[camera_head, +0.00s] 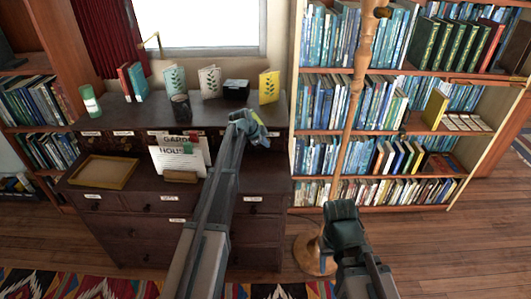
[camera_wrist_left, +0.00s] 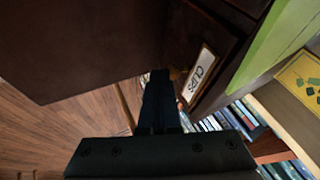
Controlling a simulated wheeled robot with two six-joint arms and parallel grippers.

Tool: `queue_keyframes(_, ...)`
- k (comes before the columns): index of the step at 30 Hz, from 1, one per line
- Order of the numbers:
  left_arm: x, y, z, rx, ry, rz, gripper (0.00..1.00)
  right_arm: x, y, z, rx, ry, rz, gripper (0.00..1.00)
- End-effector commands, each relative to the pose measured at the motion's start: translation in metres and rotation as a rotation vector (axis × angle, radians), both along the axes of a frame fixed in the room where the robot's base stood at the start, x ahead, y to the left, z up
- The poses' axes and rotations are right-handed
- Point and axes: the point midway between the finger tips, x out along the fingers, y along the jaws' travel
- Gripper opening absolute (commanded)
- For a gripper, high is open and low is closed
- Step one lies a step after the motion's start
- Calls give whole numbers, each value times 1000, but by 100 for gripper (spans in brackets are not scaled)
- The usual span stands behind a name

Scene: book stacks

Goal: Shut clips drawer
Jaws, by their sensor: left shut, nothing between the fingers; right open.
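The clips drawer (camera_wrist_left: 208,50) shows in the left wrist view as a dark wooden front with a white label reading CLIPS (camera_wrist_left: 200,74). My left gripper (camera_wrist_left: 158,82) is shut and empty, its fingertips close beside the label and a small brass-coloured knob. I cannot tell whether they touch. In the head view my left gripper (camera_head: 250,125) is at the right end of the cabinet's upper drawer row and hides much of that area. How far the drawer stands out cannot be told. My right gripper (camera_head: 342,212) is open and empty, in front of the floor lamp.
The dark cabinet (camera_head: 130,228) carries a wooden tray (camera_head: 103,172) and a sign (camera_head: 180,157) on its lower ledge. A jar, cards and a black box (camera_head: 236,89) stand on top. The lamp pole (camera_head: 352,110) and bookcase (camera_head: 297,100) are to the right.

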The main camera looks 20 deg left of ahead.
Motion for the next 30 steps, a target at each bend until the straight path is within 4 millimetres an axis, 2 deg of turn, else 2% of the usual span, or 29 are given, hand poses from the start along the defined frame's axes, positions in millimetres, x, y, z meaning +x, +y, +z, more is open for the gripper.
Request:
queue_keyframes(1,8,2,0,0,0,0,0,0,0,0,0,0,0,57)
queue_keyframes(6,17,5,0,0,-1,0,0,0,0,0,0,0,0,57)
queue_keyframes(19,21,6,1,0,-5,3,0,0,0,0,0,0,0,57)
queue_keyframes(26,14,0,1,0,-5,2,0,0,0,0,0,0,0,57)
queue_keyframes(30,-1,-12,1,0,-1,-1,0,0,0,1,0,0,0,57)
